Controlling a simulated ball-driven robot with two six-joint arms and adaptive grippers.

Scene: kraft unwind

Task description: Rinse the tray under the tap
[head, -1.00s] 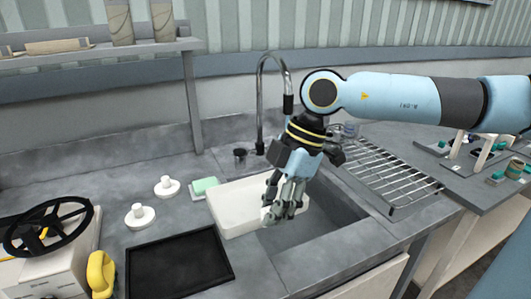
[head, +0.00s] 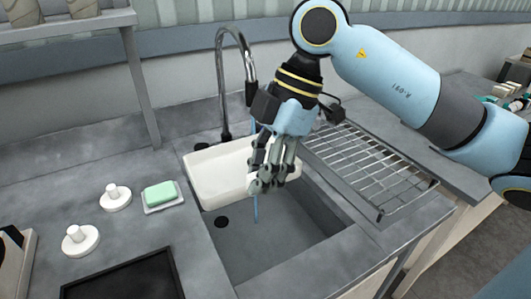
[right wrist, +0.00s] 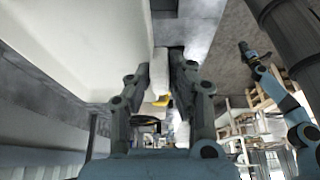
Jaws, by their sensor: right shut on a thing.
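The white tray (head: 228,172) is held over the back of the sink (head: 270,250), near the tap (head: 222,90). My right gripper (head: 268,186) is shut on the tray's right end. In the right wrist view the tray (right wrist: 95,40) fills the upper left, and its edge is between the fingers (right wrist: 158,80). A thin blue stream of water (head: 256,208) shows below the tray, beside the fingers. Where the water meets the tray is hidden by my gripper.
A wire drying rack (head: 365,165) is right of the sink. On the left counter are a green sponge on a dish (head: 161,195), two white knobbed discs (head: 115,197) (head: 80,240) and a black tray (head: 130,280). A shelf post stands behind them.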

